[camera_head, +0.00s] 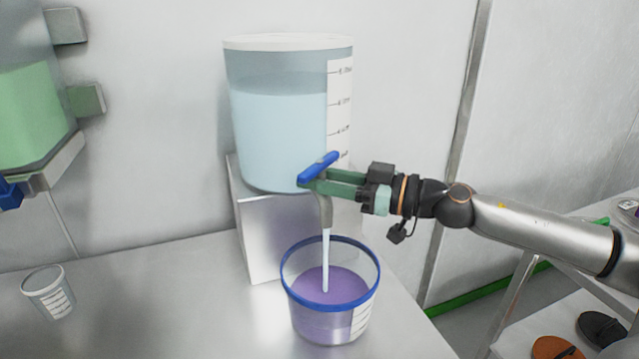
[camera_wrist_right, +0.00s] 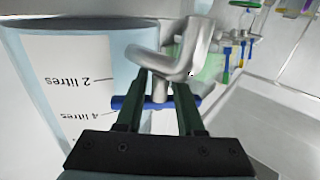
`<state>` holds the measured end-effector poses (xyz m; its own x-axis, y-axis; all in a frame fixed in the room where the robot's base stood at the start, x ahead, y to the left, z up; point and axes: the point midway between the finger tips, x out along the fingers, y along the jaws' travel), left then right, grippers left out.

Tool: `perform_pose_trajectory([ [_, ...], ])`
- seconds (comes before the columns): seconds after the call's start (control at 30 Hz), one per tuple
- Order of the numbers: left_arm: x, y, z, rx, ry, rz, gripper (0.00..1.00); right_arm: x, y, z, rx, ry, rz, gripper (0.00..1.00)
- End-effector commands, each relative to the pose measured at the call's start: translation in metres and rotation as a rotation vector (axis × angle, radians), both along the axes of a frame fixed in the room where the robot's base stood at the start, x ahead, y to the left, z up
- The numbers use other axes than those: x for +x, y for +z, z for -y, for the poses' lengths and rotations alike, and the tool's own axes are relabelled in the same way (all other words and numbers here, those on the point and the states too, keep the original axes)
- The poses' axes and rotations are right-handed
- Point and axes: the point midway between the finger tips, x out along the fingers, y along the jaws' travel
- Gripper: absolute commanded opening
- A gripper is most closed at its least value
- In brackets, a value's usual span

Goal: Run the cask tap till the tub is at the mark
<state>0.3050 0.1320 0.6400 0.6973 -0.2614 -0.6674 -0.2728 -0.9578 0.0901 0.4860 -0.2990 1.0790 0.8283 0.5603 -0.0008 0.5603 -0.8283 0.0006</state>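The cask (camera_head: 275,130) is a clear cylinder with a white lid, pale blue liquid and a litre scale. Its tap (camera_head: 325,210) has a blue handle (camera_head: 318,167) and pours a thin stream into the tub (camera_head: 372,285). The tub is clear with a blue rim, holds purple liquid and has a label; I cannot make out its mark. My right gripper (camera_head: 332,180) is at the handle. In the right wrist view its fingers (camera_wrist_right: 160,92) are apart, one each side of the tap's stem, across the blue handle (camera_wrist_right: 125,102). My left gripper is out of view.
The cask stands on a metal block (camera_head: 262,235) on the bench. A small labelled cup (camera_head: 48,290) stands at left. A vessel of green liquid (camera_head: 28,115) is at the left edge. Dark and orange round items (camera_head: 558,350) lie on a shelf at lower right.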

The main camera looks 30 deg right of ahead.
Motion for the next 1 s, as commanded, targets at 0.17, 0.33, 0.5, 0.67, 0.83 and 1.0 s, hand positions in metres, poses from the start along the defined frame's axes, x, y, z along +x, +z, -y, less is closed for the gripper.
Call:
perform_pose_trajectory([
  [0.17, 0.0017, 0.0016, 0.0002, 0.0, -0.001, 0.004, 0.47, 0.0, 0.0004, 0.0001, 0.0, 0.0, 0.0, 0.37],
  [0.33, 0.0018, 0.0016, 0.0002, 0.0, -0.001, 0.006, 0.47, -0.0002, 0.0003, 0.0001, 0.0, 0.0, 0.0, 0.18],
  [0.5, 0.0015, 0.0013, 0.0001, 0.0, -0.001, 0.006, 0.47, -0.0002, 0.0002, 0.0001, 0.0, 0.0, 0.0, 0.0],
  [0.67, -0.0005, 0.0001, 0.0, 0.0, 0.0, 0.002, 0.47, -0.0002, 0.0001, 0.0001, 0.001, 0.0, -0.001, 0.0],
  [0.83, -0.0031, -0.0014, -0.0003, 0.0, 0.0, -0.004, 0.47, -0.0003, 0.0001, 0.0001, 0.001, 0.0, -0.001, 0.0],
  [1.0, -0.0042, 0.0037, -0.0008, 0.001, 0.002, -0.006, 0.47, -0.0006, 0.0017, -0.0004, 0.001, -0.016, -0.003, 0.0],
])
